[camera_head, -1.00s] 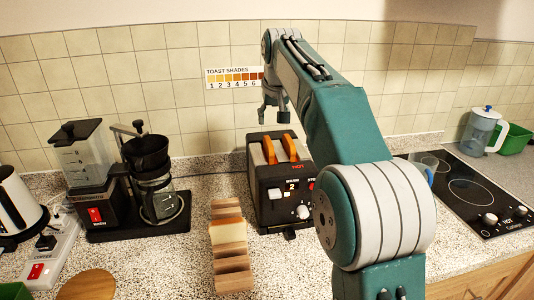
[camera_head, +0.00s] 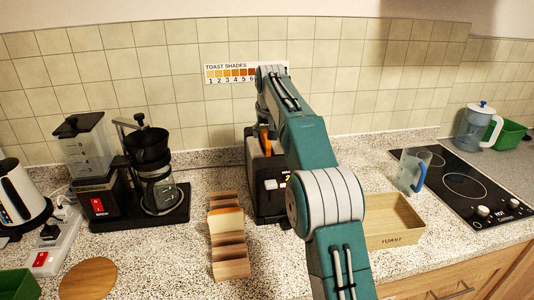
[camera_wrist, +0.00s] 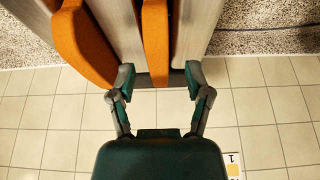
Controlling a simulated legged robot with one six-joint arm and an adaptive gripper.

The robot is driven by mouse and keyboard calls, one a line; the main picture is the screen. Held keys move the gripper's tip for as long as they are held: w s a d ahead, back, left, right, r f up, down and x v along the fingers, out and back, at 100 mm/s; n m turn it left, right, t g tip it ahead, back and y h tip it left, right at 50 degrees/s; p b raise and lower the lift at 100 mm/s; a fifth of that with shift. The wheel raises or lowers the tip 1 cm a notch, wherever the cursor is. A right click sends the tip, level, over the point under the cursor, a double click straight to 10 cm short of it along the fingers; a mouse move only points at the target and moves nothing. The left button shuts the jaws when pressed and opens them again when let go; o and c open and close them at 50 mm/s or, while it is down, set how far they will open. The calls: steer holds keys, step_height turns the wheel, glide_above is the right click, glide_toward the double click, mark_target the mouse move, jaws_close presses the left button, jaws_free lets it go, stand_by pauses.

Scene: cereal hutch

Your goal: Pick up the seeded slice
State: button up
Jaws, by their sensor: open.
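Two orange-brown toast slices stand upright in the toaster (camera_head: 266,205). In the wrist view, one slice (camera_wrist: 155,40) lies between the lines of my fingers and the other slice (camera_wrist: 84,42) is to the left. My gripper (camera_wrist: 159,79) is open and empty, with its fingertips either side of the near end of the right-hand slice; contact cannot be told. In the head view my arm hides most of the toaster, and part of one slice (camera_head: 264,140) shows. A pale bread slice (camera_head: 226,221) sits in a wooden rack (camera_head: 231,269). I see no seeds clearly on any slice.
A wooden box marked TOAST (camera_head: 393,240) stands right of my arm, with a clear jug (camera_head: 411,169) behind it. A coffee maker (camera_head: 152,180) stands left. The hob (camera_head: 465,185) is at right. The tiled wall is close behind the toaster.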

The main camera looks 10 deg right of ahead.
steer(key=shift+x, duration=0.95)
jaws_close()
steer(key=shift+r, duration=0.1)
